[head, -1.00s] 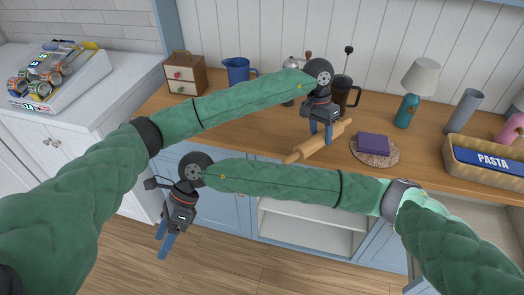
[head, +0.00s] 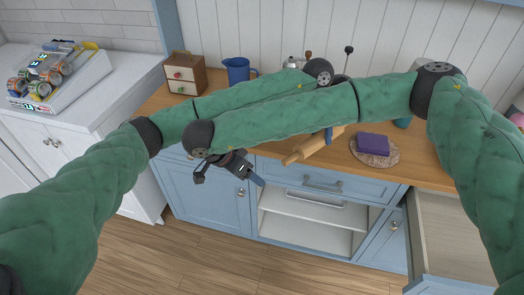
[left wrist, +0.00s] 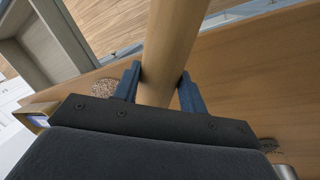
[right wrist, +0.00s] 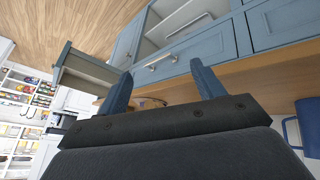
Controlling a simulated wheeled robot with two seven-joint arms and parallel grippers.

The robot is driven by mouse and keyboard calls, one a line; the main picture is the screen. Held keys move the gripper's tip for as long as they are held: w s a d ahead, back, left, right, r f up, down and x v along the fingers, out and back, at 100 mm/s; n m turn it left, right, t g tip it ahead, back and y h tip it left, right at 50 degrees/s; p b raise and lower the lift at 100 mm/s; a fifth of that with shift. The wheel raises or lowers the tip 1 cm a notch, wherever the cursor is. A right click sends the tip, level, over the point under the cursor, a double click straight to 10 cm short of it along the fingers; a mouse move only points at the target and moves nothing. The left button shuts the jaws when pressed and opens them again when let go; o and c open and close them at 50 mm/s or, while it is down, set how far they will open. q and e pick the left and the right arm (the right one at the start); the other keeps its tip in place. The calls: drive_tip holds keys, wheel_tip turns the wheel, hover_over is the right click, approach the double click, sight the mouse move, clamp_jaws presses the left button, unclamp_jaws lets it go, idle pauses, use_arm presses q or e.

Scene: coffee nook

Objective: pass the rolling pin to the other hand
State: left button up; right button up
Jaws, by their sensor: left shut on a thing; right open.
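The wooden rolling pin (head: 308,147) shows beneath my right forearm in the head view, its near end over the counter's front edge. Its far part is hidden. My left gripper (head: 330,134), mostly hidden behind the right arm, is shut on it. In the left wrist view the rolling pin (left wrist: 168,45) runs between both blue fingers (left wrist: 160,74). I cannot tell its height above the counter. My right gripper (head: 258,181) is in front of the cabinets, left of the pin and apart from it. It is open and empty in the right wrist view (right wrist: 162,74).
A purple block on a round mat (head: 375,158) lies right of the pin on the wooden counter (head: 426,160). A blue jug (head: 237,70) and small drawer box (head: 184,74) stand at the back left. A drawer (head: 455,225) stands open at right. My arms cross closely.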

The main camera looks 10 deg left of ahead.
drive_tip(key=w+d+r+t+h, duration=0.2)
drive_tip(key=w+d+r, duration=0.1)
drive_tip(key=w+r, duration=0.1)
approach(306, 141)
drive_tip(key=x, duration=0.6)
drive_tip(key=shift+d+f, duration=0.25)
drive_tip(key=shift+d, duration=0.1)
drive_tip(key=x, duration=0.3)
drive_tip(key=shift+w+f, duration=0.15)
drive_tip(key=shift+w+d+f, duration=0.3)
drive_tip(key=shift+d+f, duration=0.1)
drive_tip(key=shift+f, duration=0.1)
drive_tip(key=c, duration=1.3)
use_arm(q)
drive_tip(key=o, duration=1.3)
